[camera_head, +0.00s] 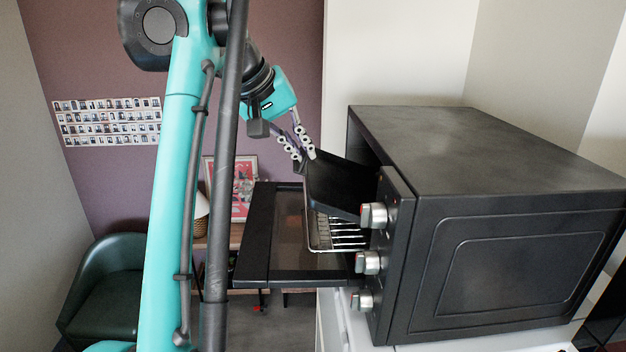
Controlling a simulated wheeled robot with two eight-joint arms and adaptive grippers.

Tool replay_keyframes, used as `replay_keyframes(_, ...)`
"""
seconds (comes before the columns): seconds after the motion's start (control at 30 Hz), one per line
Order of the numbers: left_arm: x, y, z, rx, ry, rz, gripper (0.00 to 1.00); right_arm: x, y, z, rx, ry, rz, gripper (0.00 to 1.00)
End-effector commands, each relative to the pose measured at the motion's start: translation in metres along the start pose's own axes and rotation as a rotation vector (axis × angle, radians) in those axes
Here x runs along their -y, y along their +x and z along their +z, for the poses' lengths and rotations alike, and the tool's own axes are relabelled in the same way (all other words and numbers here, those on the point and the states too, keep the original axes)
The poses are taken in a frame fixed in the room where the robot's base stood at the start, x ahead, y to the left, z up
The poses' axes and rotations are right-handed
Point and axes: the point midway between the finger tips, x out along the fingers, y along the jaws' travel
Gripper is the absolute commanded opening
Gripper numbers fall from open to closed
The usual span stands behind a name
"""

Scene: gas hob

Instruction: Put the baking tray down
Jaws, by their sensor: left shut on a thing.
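My left gripper (300,150) is shut on the near-left edge of the black baking tray (338,187). The tray is tilted, its right part going in at the opening of the dark oven (470,155). A wire rack (336,234) sticks out of the oven below the tray. The tray appears to be above the rack; I cannot tell whether they touch. The oven door (287,235) is folded down and open. The tray's far right end is hidden behind the oven's knob panel. My right gripper is not in view.
The oven's control panel with silver knobs (373,215) stands just right of the tray. The oven rests on a white counter (335,325). A framed picture (240,188), a lamp (201,217) and a green chair (105,285) stand behind, at left.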

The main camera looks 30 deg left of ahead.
Motion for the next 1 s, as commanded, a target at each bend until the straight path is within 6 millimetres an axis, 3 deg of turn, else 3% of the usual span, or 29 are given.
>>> replay_keyframes(0.17, -0.035, 0.017, 0.007, 0.001, 0.006, 0.003, 0.0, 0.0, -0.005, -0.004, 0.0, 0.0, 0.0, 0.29)
replay_keyframes(0.3, -0.019, 0.034, 0.013, -0.001, 0.0, 0.0, 0.0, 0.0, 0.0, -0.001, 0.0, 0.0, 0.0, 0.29)
replay_keyframes(0.73, 0.002, 0.067, 0.027, -0.001, 0.001, -0.001, 0.0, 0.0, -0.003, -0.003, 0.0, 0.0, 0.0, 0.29)
replay_keyframes(1.0, 0.002, 0.074, 0.03, -0.001, 0.002, -0.002, 0.0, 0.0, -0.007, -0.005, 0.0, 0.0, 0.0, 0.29)
